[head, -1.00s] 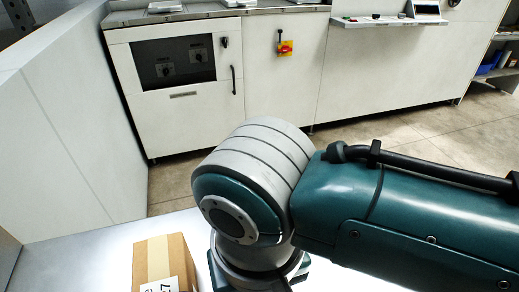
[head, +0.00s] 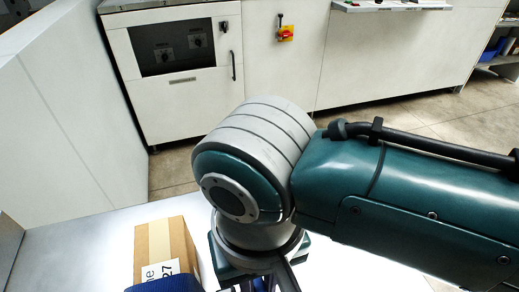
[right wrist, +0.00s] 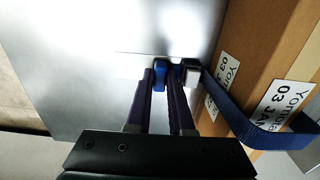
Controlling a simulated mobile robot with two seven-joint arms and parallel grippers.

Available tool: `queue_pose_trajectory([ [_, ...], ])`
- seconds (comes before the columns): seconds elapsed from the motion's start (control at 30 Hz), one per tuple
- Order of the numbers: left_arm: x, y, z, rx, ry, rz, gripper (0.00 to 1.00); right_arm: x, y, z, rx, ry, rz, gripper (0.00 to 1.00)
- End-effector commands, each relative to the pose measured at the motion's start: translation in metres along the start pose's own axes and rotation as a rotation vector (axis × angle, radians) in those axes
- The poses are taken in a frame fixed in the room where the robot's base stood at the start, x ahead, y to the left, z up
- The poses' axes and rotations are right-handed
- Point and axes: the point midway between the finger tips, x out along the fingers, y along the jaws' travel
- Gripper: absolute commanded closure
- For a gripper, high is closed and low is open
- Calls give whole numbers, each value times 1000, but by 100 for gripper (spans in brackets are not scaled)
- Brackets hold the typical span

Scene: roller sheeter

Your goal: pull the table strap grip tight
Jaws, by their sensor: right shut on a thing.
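My right gripper (right wrist: 162,84) has its dark purple fingers closed around a small blue strap grip (right wrist: 160,72), over the shiny table. A blue strap (right wrist: 228,112) runs beside it to the right and loops along a cardboard box. A small dark and white fitting (right wrist: 191,76) sits between the grip and the strap. In the head view my right arm covers the middle, and only a bit of its fingers shows at the bottom edge. Blue woven material (head: 168,286) shows there in front of the box. My left gripper is out of view.
The cardboard box (head: 155,238) with tape and a printed label stands on the metal table (head: 85,240); its labelled side also shows in the right wrist view (right wrist: 262,50). White cabinets (head: 190,100) stand behind across the floor. A white panel (head: 70,120) rises at the left.

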Motion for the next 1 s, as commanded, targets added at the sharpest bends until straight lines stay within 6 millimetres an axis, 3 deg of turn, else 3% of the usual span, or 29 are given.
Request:
queue_pose_trajectory([
  [0.83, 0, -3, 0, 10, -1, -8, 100, -1, 0, 0, 0, 0, 0, 100],
  [1.0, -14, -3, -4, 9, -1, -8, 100, -4, 20, 0, 6, -4, 2, 100],
])
